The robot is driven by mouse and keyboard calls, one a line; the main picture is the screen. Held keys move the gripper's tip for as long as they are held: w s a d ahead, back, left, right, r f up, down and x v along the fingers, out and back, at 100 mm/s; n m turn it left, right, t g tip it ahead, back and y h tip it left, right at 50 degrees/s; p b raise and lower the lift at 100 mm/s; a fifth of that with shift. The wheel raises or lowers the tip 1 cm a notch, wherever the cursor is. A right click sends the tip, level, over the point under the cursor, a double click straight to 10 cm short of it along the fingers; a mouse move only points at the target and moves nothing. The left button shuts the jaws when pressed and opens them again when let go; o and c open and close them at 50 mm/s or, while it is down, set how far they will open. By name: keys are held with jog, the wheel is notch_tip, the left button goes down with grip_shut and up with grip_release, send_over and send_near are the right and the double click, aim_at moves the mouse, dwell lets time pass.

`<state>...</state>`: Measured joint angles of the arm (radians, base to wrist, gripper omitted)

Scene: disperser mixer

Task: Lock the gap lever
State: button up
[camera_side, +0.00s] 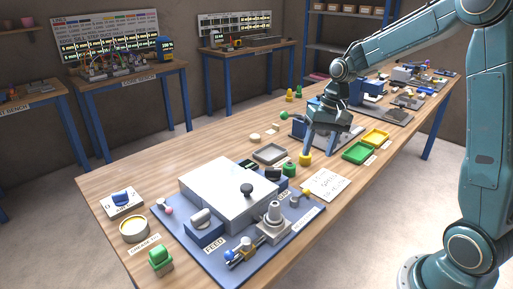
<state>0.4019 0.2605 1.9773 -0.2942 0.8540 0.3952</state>
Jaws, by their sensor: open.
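The grey-white mixer unit (228,192) stands on a blue base plate (300,228) at the front of the wooden table. A small lever with a yellowish knob (306,193) sits at the plate's right edge, beside a small label that seems to read GAP; I take it for the gap lever. Its exact position, locked or not, is too small to tell. My gripper (324,150) points down with its fingers apart and empty. It is above the table, behind and to the right of the mixer, apart from the lever.
A paper card (325,184), a green button (289,170), a yellow button (305,159), a grey tray (270,153), a green tray (358,153) and a yellow tray (376,137) lie around my gripper.

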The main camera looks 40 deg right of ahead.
aim_at(306, 189)
jog(key=shift+r, duration=0.2)
jog(key=shift+s+m, duration=0.35)
jog(key=shift+m, duration=0.15)
jog(key=shift+f, duration=0.1)
jog(key=f, duration=0.4)
jog(key=w+a+f, duration=0.1)
jog(key=f, duration=0.4)
jog(key=a+f, duration=0.1)
jog(key=f, duration=0.3)
jog(key=shift+w+f, duration=0.15)
jog(key=shift+w, duration=0.15)
jog(key=shift+c, duration=0.5)
